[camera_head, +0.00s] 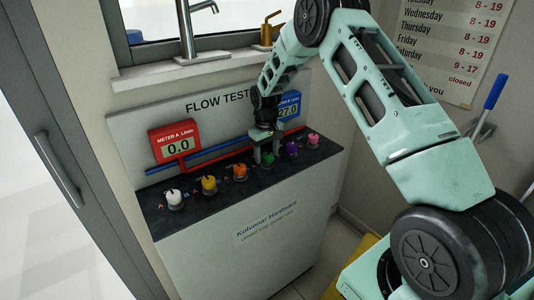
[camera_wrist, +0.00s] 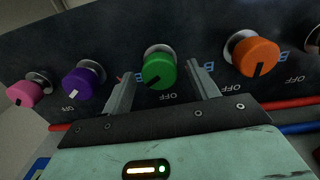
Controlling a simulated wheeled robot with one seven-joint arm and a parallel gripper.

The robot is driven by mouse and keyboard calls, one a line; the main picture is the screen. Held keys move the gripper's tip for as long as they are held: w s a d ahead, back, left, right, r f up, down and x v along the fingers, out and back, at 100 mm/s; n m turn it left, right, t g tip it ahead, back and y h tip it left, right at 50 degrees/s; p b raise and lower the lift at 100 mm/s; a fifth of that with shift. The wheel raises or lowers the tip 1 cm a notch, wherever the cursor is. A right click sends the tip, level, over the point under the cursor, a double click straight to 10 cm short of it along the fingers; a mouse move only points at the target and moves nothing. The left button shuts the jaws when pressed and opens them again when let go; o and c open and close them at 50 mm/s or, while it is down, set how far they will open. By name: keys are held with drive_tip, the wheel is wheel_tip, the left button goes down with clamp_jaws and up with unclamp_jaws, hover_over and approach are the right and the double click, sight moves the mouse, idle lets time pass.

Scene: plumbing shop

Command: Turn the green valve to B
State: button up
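The green valve knob (camera_wrist: 159,70) sits on the dark counter top, between the purple and orange knobs. Its dark pointer mark is at the lower left of its face in the wrist view. In the head view the green valve (camera_head: 268,159) is partly hidden by my gripper (camera_head: 266,148). My gripper (camera_wrist: 160,92) is open, with one finger on each side of the green knob and a visible gap to it. The blue letter B next to the green knob is partly hidden by a finger. The blue meter (camera_head: 288,107) reads 27.0, and the red meter A (camera_head: 173,142) reads 0.0.
The purple knob (camera_wrist: 83,83) and orange knob (camera_wrist: 252,57) stand close on either side, with a pink knob (camera_wrist: 25,94) beyond. White (camera_head: 174,198) and yellow (camera_head: 209,184) knobs are at the left. The panel with red and blue pipes stands behind.

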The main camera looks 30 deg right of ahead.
sight(266, 155)
wheel_tip(266, 155, up, 17)
drive_tip(key=b, duration=0.3)
drive_tip(key=shift+a+r, duration=0.2)
drive_tip(key=shift+s, duration=0.1)
idle(0.5)
